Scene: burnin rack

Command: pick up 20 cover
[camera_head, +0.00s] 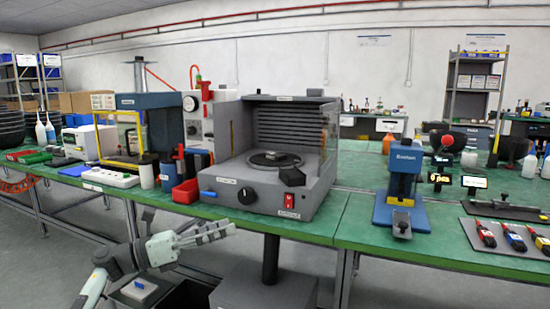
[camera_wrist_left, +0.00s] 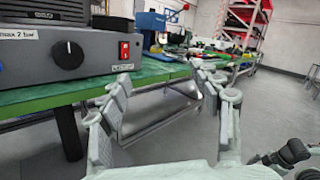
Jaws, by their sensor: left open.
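I cannot make out anything marked as a 20 cover in either view. The large grey chamber machine (camera_head: 272,185) stands on the green bench, with a dark round plate (camera_head: 272,160) and a small grey piece (camera_head: 284,156) on it. Its front panel has a black knob (camera_head: 247,196) and a red switch (camera_head: 289,201); this panel also shows in the left wrist view (camera_wrist_left: 95,62). My left gripper (camera_head: 226,233) is open and empty, in front of and below the bench edge. Its spread fingers show in the left wrist view (camera_wrist_left: 165,100).
A red bin (camera_head: 186,191) and a blue bottle (camera_head: 168,177) stand left of the machine. A blue press (camera_head: 403,175) stands on the green bench (camera_head: 350,215) to the right. A grey tray (camera_head: 480,238) with several tools lies farther right.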

